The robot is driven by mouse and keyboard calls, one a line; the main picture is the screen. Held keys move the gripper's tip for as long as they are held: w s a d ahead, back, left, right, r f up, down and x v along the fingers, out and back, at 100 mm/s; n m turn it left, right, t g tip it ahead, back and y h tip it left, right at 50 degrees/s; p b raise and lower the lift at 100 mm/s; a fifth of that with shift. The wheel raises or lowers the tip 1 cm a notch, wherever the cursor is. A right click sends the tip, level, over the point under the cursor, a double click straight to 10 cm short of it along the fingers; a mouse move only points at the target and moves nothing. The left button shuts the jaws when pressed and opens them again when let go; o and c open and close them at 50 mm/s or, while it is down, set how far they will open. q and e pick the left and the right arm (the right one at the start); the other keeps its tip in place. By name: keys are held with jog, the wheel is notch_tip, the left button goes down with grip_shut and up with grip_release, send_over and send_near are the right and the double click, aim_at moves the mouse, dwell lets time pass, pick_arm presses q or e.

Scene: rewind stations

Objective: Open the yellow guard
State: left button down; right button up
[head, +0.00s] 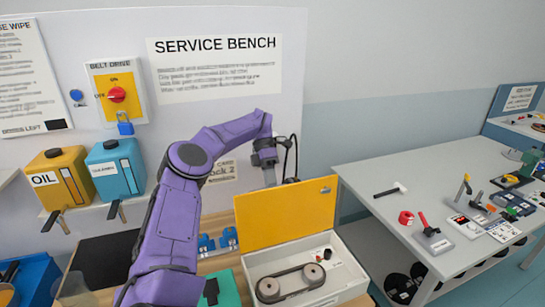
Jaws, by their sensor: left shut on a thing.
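The yellow guard (285,215) stands raised at the back of a white box (350,268). The box's inside shows, with a dark belt (290,284) around two pulleys. My left gripper (270,178) reaches down to the guard's top edge from above and is shut on the guard. Its fingertips are partly hidden at that edge, so the exact hold is hard to see. My right gripper is not in view.
A yellow oil container (57,178) and a blue container (115,168) sit at the left. A red switch (116,95) with a blue padlock (125,123) is on the wall panel. A grey table (400,180) with tools stands at the right.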

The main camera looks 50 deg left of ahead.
pick_arm(q)
jog(key=shift+s+f, duration=0.15)
jog(key=shift+f, duration=0.25)
